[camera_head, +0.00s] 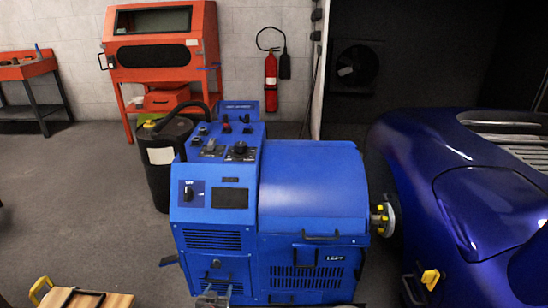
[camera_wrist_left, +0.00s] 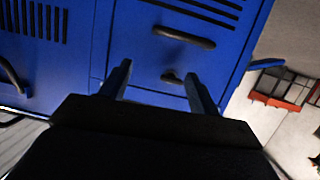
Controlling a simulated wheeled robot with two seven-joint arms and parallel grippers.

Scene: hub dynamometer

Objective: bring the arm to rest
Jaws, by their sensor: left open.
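My left gripper (camera_head: 213,292) shows at the bottom of the head view, in front of the lower front of the blue dynamometer (camera_head: 312,190). In the left wrist view my left gripper (camera_wrist_left: 158,84) has its two fingers apart, with nothing held between them. Beyond the fingers is the blue front panel (camera_wrist_left: 137,60) with a small dark latch (camera_wrist_left: 172,77) and a black bar handle (camera_wrist_left: 183,37). I cannot tell whether a fingertip touches the panel. My right gripper is in neither view.
A dark blue car (camera_head: 450,190) stands close on the right, by the hub (camera_head: 382,218). A black drum (camera_head: 165,160) stands behind the machine's left side. An orange cabinet (camera_head: 160,60) and a fire extinguisher (camera_head: 271,80) are at the back. The floor at left (camera_head: 80,200) is mostly clear.

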